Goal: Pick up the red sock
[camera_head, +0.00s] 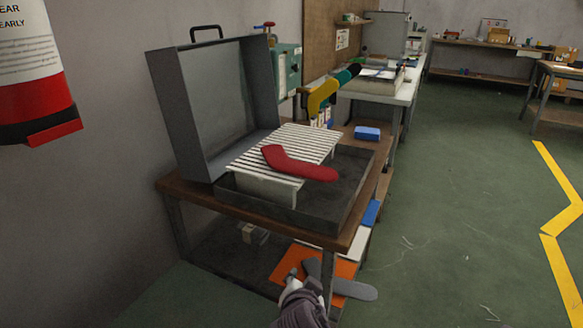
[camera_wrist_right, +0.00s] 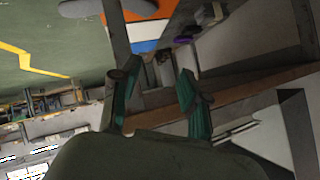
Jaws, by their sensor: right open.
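The red sock (camera_head: 300,164) lies bent on a white slatted rack (camera_head: 268,186) inside an open grey case (camera_head: 345,180). Its toe end reaches toward the right side of the rack. My right gripper (camera_head: 298,281) is low in front of the table, below and apart from the sock. In the right wrist view its two green-padded fingers (camera_wrist_right: 152,88) are spread, with nothing between them. The sock does not show in that view. My left gripper is not in view.
The case stands on a brown table (camera_head: 345,241) with its lid (camera_head: 215,100) raised at the back left. An orange sheet (camera_head: 285,262) and a grey flat board (camera_head: 352,289) are low near my gripper. A blue block (camera_head: 367,133) lies behind.

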